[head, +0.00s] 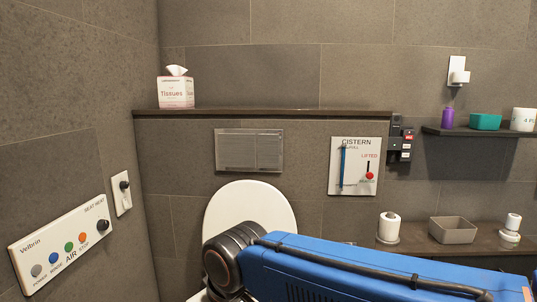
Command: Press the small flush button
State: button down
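A grey flush plate (222,151) is set in the tiled wall above the raised white toilet lid (250,204). A dividing line splits the plate into a wider left part and a narrower right part, the small flush button (269,151). Nothing covers or touches the plate. My blue arm reaches in from the lower right, and its dark joint is in front of the lid, below the plate. My gripper does not show, so its state and its distance from the button cannot be seen.
A dark ledge (290,113) with a tissue box (176,93) runs above the plate. A cistern panel (355,166) is to the right, beside small dark boxes (400,140). Shelves at right hold cups, a basket (452,230) and a paper roll (389,227). A button panel (65,245) is on the left wall.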

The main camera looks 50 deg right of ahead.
aim_at(267, 143)
jog(key=k+l, duration=0.75)
jog(key=z, duration=1.65)
